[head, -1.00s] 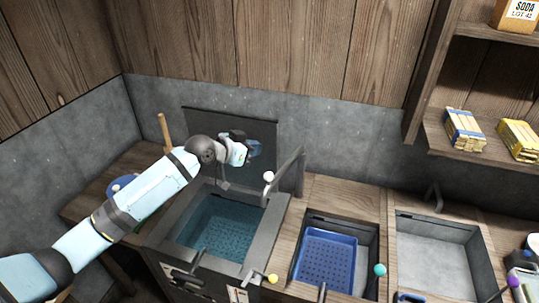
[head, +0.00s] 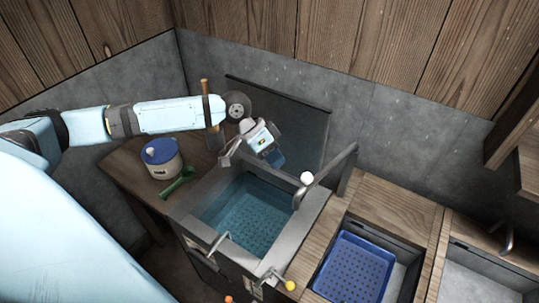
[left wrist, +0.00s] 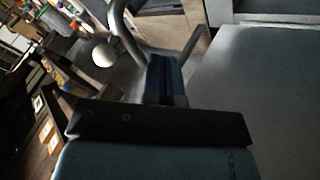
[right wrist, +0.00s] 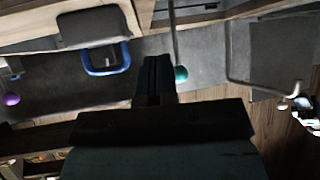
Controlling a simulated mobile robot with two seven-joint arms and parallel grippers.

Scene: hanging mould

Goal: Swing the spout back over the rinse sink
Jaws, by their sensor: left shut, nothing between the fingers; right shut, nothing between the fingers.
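The grey spout (head: 322,170) rises from a post behind the right rim of the water-filled tank (head: 186,204) and bends down beside that rim. A white ball (head: 307,178) sits on it. The spout (left wrist: 124,32) and ball (left wrist: 103,52) also show in the left wrist view, ahead and left of my fingers. My left gripper (head: 277,160) is shut and empty above the tank's back edge, left of the spout and apart from it. My right gripper (right wrist: 153,72) is shut and empty. No label shows which basin is the rinse sink.
A blue perforated basket (head: 352,268) sits in the middle basin. A grey basin (head: 480,272) with its own tap (head: 507,238) is at right. A dark panel (head: 285,115) stands behind the tank. A blue-lidded tub (head: 161,158) and green scoop (head: 178,184) are at left.

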